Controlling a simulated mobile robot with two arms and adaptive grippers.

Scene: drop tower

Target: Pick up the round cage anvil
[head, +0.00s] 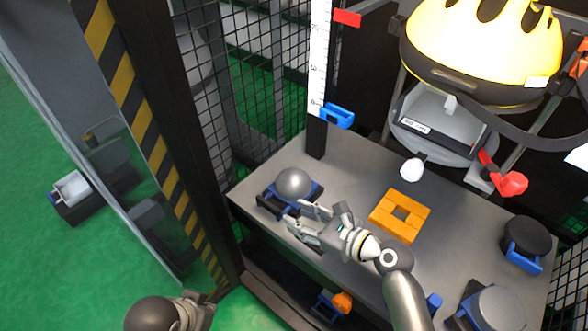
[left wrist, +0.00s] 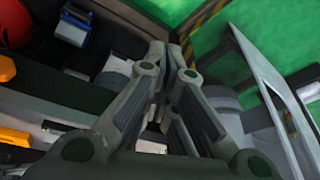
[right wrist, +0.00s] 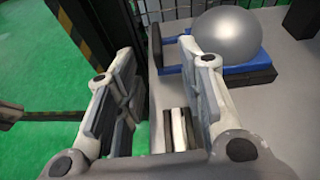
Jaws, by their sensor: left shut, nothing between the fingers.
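The round anvil (head: 293,183) is a smooth grey dome in a black and blue holder (head: 268,205) at the left of the grey table. It also shows large at the upper right of the right wrist view (right wrist: 240,36). My right gripper (head: 306,217) is open and empty, just in front of and to the right of the holder, apart from the dome. In the right wrist view its fingers (right wrist: 158,100) point past the dome's left side. My left gripper (head: 205,305) is low at the bottom edge, outside the cage; its fingers (left wrist: 172,55) are shut and empty.
An orange square block (head: 400,213) lies mid-table. A black round piece (head: 527,235) and another grey one (head: 500,308) stand at the right. A yellow helmet (head: 480,45) hangs above. The striped door post (head: 135,105) and mesh (head: 260,90) bound the left.

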